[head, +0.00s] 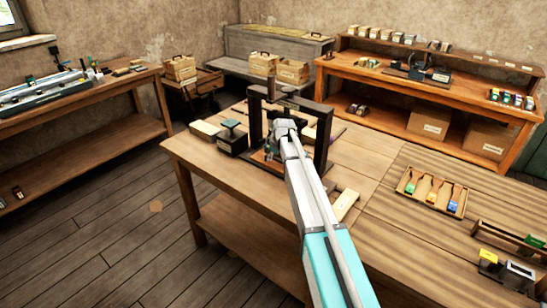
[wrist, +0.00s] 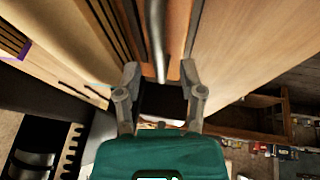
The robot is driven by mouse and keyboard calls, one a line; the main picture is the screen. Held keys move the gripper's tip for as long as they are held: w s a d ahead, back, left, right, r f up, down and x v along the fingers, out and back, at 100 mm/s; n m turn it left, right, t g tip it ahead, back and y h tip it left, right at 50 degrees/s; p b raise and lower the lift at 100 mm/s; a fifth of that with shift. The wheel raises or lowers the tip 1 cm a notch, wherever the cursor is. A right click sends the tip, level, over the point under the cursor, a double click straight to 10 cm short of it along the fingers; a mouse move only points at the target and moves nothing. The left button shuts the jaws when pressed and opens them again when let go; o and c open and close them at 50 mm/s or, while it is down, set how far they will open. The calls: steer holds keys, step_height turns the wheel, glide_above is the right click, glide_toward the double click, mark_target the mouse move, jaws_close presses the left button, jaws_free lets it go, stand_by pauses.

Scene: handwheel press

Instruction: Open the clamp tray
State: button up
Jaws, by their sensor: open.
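The dark press frame (head: 324,135) stands upright on the wooden workbench in the head view. My arm reaches in from the lower right, and its end is at the press, hiding part of it. In the wrist view my gripper (wrist: 160,76) is open, its two fingers apart with nothing held between them. A curved grey metal bar (wrist: 157,40) lies just ahead of the gap between the fingertips, in front of a wooden surface. It looks like a handle, but I cannot tell whether it belongs to the clamp tray. I cannot clearly make out the clamp tray in the head view.
A pale wooden block (head: 345,205) lies right of my arm. A tray of coloured pieces (head: 431,193) sits farther right. The bench's front left corner is clear.

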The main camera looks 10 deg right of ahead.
jaws_close()
stand_by(0.4)
